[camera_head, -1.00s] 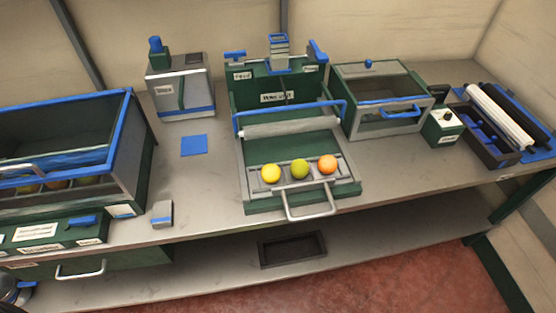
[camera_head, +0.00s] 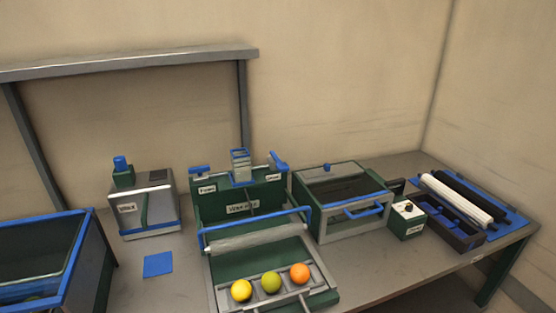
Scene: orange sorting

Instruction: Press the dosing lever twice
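The green machine (camera_head: 245,208) stands at the middle of the workbench. Two blue levers sit on its top edge, a flat left one (camera_head: 200,170) and a tilted right one (camera_head: 278,161). Each has a small white label below it, too small to read surely, so I cannot tell for certain which is the dosing lever. A grey and blue stacked piece (camera_head: 241,166) stands between them. A yellow ball (camera_head: 241,290), a green ball (camera_head: 271,282) and an orange one (camera_head: 299,273) lie in a row on the machine's front tray. Neither of my grippers is in view.
A grey box with a blue knob (camera_head: 147,205) and a blue square (camera_head: 158,265) are left of the machine. A glass-topped box (camera_head: 341,200), a small button box (camera_head: 407,218) and a roller tray (camera_head: 462,215) are to the right. A blue-rimmed bin (camera_head: 80,262) is far left.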

